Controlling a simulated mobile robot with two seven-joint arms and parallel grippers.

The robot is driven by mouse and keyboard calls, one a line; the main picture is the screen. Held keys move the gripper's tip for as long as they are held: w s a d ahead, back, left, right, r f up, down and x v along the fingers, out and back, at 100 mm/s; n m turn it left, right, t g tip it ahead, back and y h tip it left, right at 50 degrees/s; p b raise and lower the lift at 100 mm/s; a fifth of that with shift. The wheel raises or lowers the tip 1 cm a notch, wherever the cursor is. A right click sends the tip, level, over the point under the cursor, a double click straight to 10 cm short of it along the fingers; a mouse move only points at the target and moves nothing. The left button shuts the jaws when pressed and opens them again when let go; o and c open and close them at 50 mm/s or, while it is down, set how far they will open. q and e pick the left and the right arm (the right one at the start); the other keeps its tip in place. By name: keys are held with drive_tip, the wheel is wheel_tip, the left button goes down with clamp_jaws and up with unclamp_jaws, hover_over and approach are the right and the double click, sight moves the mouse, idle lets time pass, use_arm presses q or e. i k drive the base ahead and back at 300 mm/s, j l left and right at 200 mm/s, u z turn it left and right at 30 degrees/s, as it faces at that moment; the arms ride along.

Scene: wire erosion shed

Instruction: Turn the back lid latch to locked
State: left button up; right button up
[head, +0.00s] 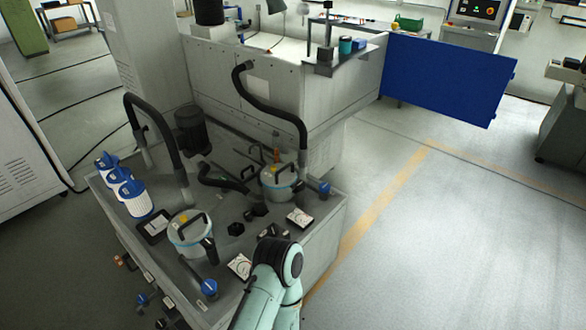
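Two round canisters with pale lids stand on the grey unit. The back lid (280,174) has a black arched handle on top, and a dark latch-like part (300,186) sits at its right side. The latch is too small to tell whether it is locked. The front lid (188,228) has a similar handle and a dark part (210,250) at its right side. One pale green arm of mine reaches in from the bottom, ending near the unit's right front edge. No gripper fingers show, and I cannot tell which arm it is.
Blue knobs (325,188) (209,288) and white dials (300,217) (240,265) stand near the canisters. Black hoses (285,112) arch behind them. White-and-blue filters (138,198) line the left. A blue panel (445,78) juts out at the back right. Floor on the right is clear.

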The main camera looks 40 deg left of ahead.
sight(299, 185)
drive_tip(key=i+u, duration=0.15)
drive_tip(key=i, duration=1.5)
drive_tip(key=i+u, duration=0.2)
drive_tip(key=i, duration=0.3)
drive_tip(key=i+l+u, duration=0.15)
drive_tip(key=i, duration=0.35)
drive_tip(key=i+l+u, duration=0.2)
drive_tip(key=i, duration=0.3)
drive_tip(key=i+u, duration=0.1)
drive_tip(key=u, duration=1.65)
